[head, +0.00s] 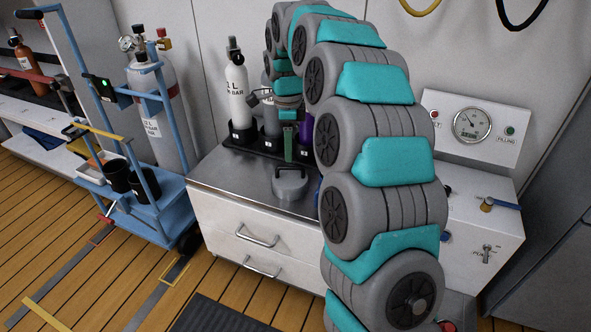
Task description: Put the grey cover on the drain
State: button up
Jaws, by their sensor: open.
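The grey cover (290,186) is a round lid with a raised handle on top. It lies on the steel worktop (236,178) of the white drawer cabinet. My gripper (289,158) points down just above the cover's handle. Its fingers are seen edge-on and overlap in the picture. It is open and holds nothing; whether the fingertips touch the handle I cannot tell. I cannot make out a drain; my arm hides the right part of the worktop.
Behind my gripper stands a black rack with a white cylinder (238,100), a grey one and a purple one (306,132). At right is a white panel box (484,222) with a gauge (471,124). A blue trolley (160,212) with a large cylinder stands at left.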

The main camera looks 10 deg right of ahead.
aim_at(290, 168)
jog(key=shift+w+f, duration=0.25)
jog(key=f, duration=0.7)
jog(key=shift+d+f, duration=0.2)
grip_shut()
dwell(1.1)
